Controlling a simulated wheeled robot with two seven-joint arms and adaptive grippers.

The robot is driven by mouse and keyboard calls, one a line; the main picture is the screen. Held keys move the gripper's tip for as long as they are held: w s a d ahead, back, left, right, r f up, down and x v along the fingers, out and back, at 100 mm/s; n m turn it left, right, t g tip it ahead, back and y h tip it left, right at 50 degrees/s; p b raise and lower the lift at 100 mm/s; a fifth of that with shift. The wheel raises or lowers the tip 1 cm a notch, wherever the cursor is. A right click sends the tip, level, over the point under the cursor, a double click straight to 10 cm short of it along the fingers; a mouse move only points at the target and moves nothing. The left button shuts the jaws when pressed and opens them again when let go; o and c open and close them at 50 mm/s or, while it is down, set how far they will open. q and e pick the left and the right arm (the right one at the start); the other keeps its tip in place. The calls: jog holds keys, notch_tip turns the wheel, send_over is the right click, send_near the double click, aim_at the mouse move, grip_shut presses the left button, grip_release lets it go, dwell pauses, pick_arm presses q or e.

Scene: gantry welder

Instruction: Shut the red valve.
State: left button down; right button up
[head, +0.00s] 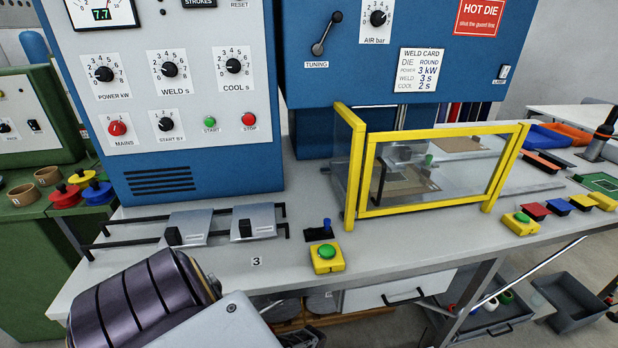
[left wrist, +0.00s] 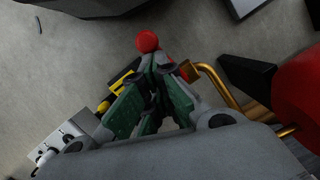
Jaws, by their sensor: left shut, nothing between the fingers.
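In the left wrist view my left gripper (left wrist: 152,78) has green finger pads drawn together, with nothing seen between them. A round red knob (left wrist: 148,41) shows just past its fingertips. A smaller red part (left wrist: 183,70) is beside the fingertips on the right, close to a bent brass pipe (left wrist: 207,75). A large red body (left wrist: 299,88) fills the right edge. I cannot tell which of these red parts is the valve, nor whether the fingers touch any. No valve is clear in the head view, and my left gripper is outside it. My right gripper is in neither view.
A yellow-framed guard (head: 440,209) stands on the grey bench (head: 215,281), with a yellow button box (head: 326,259) before it. A blue control cabinet (head: 195,181) stands behind. A green cabinet (head: 20,245) is at left. Dark bins (head: 580,302) sit at lower right.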

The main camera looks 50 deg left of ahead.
pick_arm(q)
jog(key=shift+s+a, duration=0.1)
jog(key=shift+a, duration=0.05)
jog(key=shift+a, duration=0.6)
jog(key=shift+s, duration=0.1)
